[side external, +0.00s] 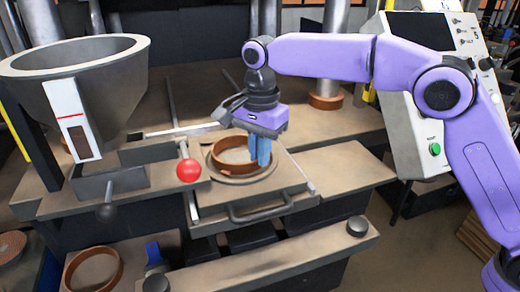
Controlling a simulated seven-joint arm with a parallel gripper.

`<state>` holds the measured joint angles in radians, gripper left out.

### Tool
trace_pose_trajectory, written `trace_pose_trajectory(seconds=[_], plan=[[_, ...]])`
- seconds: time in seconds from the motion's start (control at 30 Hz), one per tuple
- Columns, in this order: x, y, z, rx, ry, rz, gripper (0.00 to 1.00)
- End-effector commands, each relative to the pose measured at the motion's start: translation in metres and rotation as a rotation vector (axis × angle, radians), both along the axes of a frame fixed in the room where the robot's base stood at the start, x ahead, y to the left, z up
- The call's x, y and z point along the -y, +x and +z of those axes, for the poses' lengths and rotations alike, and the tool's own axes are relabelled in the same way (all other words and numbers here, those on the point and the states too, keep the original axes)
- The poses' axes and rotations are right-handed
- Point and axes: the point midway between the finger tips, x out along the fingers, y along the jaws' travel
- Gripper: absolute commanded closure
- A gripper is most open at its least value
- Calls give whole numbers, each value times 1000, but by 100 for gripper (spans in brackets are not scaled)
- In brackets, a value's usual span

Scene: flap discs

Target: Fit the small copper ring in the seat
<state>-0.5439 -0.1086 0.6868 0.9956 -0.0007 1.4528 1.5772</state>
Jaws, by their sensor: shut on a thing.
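The small copper ring (228,165) is at the round grey seat (243,181) on the sliding plate. My gripper (260,160) points down with its blue fingers shut on the right side of the ring wall. The fingers hide that part of the ring. The ring looks roughly level and inside the seat's rim outline. I cannot tell whether its underside rests in the seat or is slightly above it.
A larger copper ring (93,271) lies at the lower left. A grey hopper (75,85) and a red ball knob (188,171) stand left of the seat. A drawer handle (260,210) is in front. A control box (432,120) stands behind my arm.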

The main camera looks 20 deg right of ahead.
Motion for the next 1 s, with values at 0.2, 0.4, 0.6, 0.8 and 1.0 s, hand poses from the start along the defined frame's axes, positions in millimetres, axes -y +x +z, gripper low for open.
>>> trace_pose_trajectory(seconds=[0.2,0.4,0.6,0.8,1.0], plan=[[0,1,-1,5,4,0,100],[0,1,-2,5,4,0,100],[0,1,-3,5,4,0,100],[0,0,-3,5,4,0,100],[0,0,-3,5,4,0,79]])
